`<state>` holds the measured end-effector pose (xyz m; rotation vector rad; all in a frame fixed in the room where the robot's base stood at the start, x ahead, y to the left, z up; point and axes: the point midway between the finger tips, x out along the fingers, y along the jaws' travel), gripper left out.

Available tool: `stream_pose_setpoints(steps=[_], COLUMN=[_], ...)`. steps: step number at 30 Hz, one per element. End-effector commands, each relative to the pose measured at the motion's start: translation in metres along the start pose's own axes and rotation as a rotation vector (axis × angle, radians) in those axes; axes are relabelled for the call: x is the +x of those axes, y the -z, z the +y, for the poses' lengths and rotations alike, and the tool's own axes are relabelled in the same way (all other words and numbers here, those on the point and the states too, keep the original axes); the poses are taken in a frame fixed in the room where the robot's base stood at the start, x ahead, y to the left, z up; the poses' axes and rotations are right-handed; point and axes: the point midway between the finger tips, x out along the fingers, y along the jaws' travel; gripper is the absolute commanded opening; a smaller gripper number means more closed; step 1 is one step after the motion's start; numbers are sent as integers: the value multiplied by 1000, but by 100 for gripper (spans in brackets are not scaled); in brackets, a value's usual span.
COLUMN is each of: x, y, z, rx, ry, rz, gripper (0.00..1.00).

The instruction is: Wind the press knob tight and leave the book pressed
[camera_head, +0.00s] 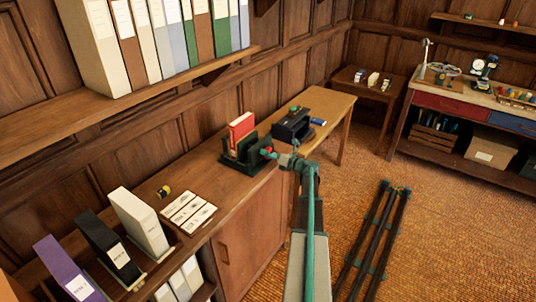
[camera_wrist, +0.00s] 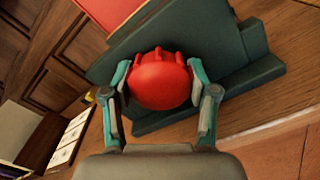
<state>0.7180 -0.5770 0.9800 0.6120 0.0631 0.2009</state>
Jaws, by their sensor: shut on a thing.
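The press (camera_head: 241,153) is dark green and stands on the wooden cabinet top against the panelled wall. A red book (camera_head: 241,128) stands upright in it, its upper part showing above the press. The red press knob (camera_wrist: 160,80) is round with ridges and sits on the press's near side; it also shows small in the head view (camera_head: 267,151). My gripper (camera_wrist: 160,88) is shut on the knob, one finger on each side of it. The book's lower part is hidden by the press. I cannot tell how tightly the book is pressed.
A dark box-like device (camera_head: 292,127) stands right of the press. White cards (camera_head: 188,212) and a small yellow-and-black item (camera_head: 163,191) lie to its left, by white, black and purple binders. A shelf (camera_head: 120,110) of binders hangs above. A black tripod-like frame (camera_head: 375,240) lies on the floor.

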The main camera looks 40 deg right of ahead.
Motion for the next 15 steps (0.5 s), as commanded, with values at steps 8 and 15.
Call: stream_pose_setpoints(steps=[8,15], x=[0,0], y=[0,0], z=[0,0], rx=[347,644], ry=[0,0], rz=[0,0], gripper=[25,25])
